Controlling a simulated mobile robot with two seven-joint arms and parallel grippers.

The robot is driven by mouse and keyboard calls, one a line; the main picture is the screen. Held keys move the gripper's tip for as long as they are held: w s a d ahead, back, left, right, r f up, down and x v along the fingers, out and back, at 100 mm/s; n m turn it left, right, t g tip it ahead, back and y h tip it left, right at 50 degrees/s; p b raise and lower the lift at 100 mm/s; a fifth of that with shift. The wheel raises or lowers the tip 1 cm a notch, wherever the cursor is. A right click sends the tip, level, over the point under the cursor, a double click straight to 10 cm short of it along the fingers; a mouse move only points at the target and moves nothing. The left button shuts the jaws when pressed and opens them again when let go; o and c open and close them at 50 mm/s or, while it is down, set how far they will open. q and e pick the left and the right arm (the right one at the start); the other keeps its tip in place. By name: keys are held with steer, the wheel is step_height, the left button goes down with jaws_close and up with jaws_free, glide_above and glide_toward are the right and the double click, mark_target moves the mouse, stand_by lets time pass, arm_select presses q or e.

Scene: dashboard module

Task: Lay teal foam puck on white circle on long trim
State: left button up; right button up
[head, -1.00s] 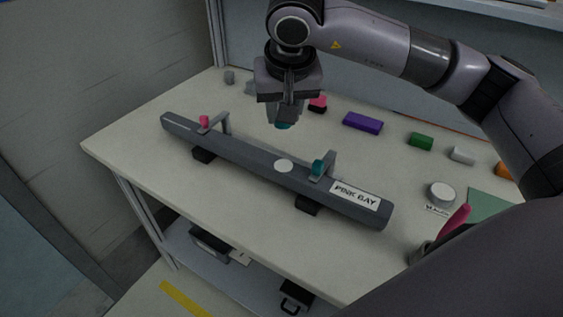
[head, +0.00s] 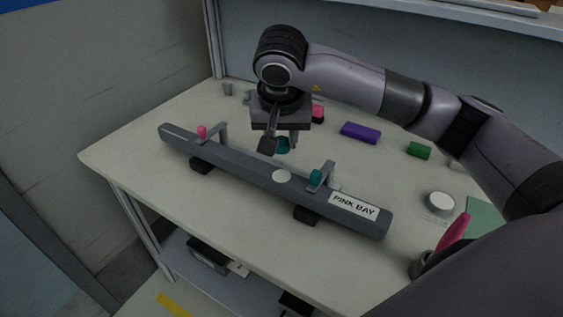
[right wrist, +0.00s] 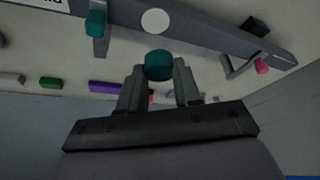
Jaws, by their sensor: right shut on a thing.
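The long trim (head: 240,165) is a dark grey bar lying diagonally on the table, with a "PINK BAY" label at its right end. The white circle (head: 281,177) is on its top near the middle and is bare; it also shows in the right wrist view (right wrist: 155,21). My right gripper (head: 279,148) is shut on the teal foam puck (right wrist: 159,66), which shows between the fingertips. In the head view the puck (head: 283,145) is partly hidden by a finger. The gripper is above and behind the trim, apart from the circle. My left gripper is not in view.
Two small brackets stand on the trim, one with a pink piece (head: 202,131), one with a teal piece (head: 316,177) close right of the circle. Purple (head: 360,132) and green (head: 418,149) blocks lie behind. A round white-topped tin (head: 440,204) stands at right.

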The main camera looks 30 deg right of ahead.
mark_target(281, 173)
steer(key=shift+f, duration=3.45)
steer(key=shift+f, duration=0.15)
steer(key=o, duration=1)
steer(key=shift+r, duration=0.55)
steer(key=v, duration=1.1)
steer(key=shift+s+a+r, duration=0.1)
steer(key=shift+s+r, duration=0.05)
